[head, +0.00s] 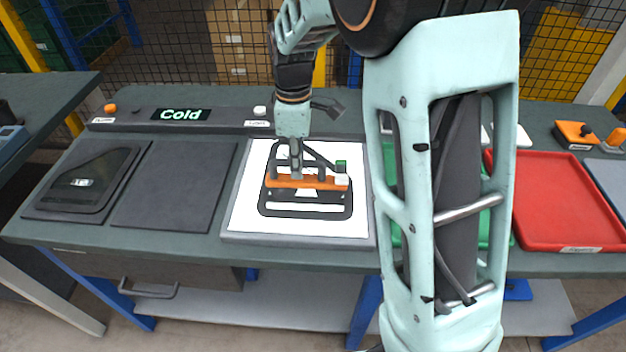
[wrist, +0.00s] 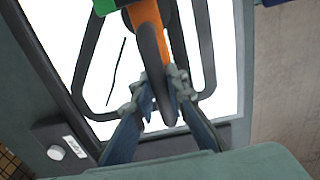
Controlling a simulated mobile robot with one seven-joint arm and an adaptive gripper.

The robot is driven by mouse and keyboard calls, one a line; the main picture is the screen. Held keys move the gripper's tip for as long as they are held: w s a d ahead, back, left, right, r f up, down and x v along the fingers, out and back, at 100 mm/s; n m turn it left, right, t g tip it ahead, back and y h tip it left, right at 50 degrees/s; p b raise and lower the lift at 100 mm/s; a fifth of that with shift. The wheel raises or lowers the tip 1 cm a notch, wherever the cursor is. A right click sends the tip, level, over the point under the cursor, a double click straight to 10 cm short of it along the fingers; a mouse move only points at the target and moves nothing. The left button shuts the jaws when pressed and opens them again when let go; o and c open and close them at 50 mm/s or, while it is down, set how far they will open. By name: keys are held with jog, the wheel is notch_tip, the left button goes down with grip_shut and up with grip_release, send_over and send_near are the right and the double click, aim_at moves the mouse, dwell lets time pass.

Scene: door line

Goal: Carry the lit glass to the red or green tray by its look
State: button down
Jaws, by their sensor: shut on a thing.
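The lit glass (head: 280,214), a pane with a dark rounded border, lies on the bright white light panel (head: 240,215). An orange bar (head: 283,181) with dark handle loops and a green block (head: 341,165) sits across it. My gripper (head: 296,172) is above the bar and shut on its dark handle. The wrist view shows both fingers (wrist: 165,105) closed around the handle. There a thin, slanting black line (wrist: 116,72) shows across the bright pane, like a crack. The green tray (head: 391,160) is mostly hidden behind my arm. The red tray (head: 565,200) lies at the right.
Another dark pane (head: 95,175) lies at the left on a dark pad, beside an empty dark pad (head: 175,185). A display (head: 180,114) behind them reads "Cold". An orange device (head: 574,132) stands behind the red tray. Wire mesh closes off the back.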

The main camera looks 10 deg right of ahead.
jog(key=shift+w+r, duration=0.1)
jog(key=shift+r, duration=0.05)
dwell(0.5)
jog(key=shift+r+p, duration=2.9)
jog(key=shift+r, duration=0.8)
jog(key=s+d+b, duration=0.1)
jog(key=s+d, duration=0.1)
jog(key=d, duration=1.1)
jog(key=shift+s+d, duration=0.25)
jog(key=shift+d, duration=0.15)
jog(key=s+d, duration=0.2)
jog(key=d, duration=1.1)
jog(key=shift+s+d, duration=0.3)
jog(key=shift+d, duration=0.1)
jog(key=shift+d, duration=0.1)
